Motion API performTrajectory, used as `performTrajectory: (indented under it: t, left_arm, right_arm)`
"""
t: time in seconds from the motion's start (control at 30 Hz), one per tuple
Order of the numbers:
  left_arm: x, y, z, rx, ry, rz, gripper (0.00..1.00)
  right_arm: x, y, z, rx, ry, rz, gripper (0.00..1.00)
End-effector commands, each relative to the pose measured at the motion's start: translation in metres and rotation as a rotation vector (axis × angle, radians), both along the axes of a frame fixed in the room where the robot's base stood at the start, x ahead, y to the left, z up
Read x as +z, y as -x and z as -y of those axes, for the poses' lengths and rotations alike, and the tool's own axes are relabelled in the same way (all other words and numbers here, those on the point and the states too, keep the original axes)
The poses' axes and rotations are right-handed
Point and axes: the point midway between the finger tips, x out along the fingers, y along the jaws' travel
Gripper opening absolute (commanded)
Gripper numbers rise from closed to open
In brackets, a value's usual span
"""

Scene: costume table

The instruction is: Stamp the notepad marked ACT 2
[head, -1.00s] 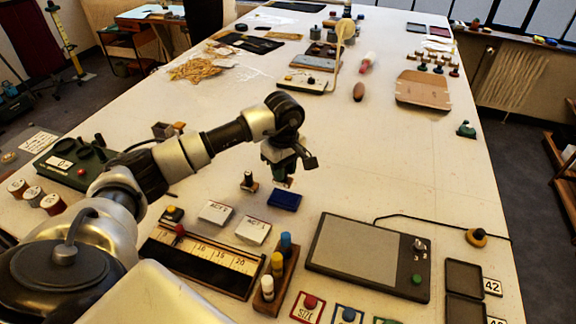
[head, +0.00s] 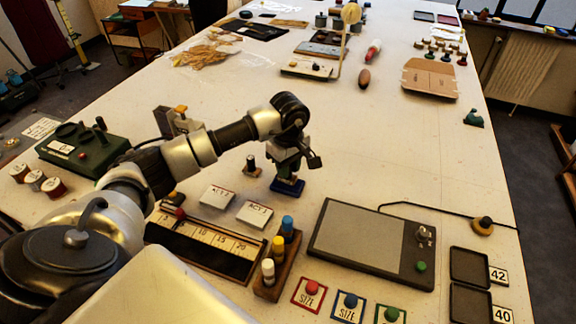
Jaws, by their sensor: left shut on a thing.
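My left gripper (head: 288,163) is shut on a small stamp (head: 289,179), mostly hidden by the fingers. The stamp is upright over the blue ink pad (head: 277,187); it looks down on the pad, though contact is hard to see. Two white notepads lie to the lower left of the pad. The left notepad (head: 217,197) seems to read ACT 2, and the right notepad (head: 255,214) seems to read ACT 1. The lettering is small. A second stamp (head: 252,167) with a dark handle stands left of the pad. My right gripper is out of view.
A ruler tray (head: 206,244) and a wooden rack of coloured bottles (head: 276,266) stand in front of the notepads. A grey flat device (head: 360,234) with a cable lies to the right. A green machine (head: 82,147) stands at the left.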

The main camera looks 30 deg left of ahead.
Motion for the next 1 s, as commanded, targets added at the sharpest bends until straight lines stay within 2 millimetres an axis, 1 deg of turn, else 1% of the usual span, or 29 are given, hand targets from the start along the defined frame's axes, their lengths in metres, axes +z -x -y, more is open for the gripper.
performTrajectory:
  t: [0.13, 0.27, 1.0]
  left_arm:
    - [0.000, 0.000, 0.000, 0.000, 0.000, 0.000, 0.10]
    - [-0.001, 0.000, 0.000, 0.000, 0.000, 0.000, 0.10]
    - [-0.010, 0.000, 0.000, 0.001, 0.000, 0.000, 0.10]
  right_arm:
    - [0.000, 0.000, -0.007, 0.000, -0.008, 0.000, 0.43]
    - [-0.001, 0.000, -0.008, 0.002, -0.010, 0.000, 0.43]
    - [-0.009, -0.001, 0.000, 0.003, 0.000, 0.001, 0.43]
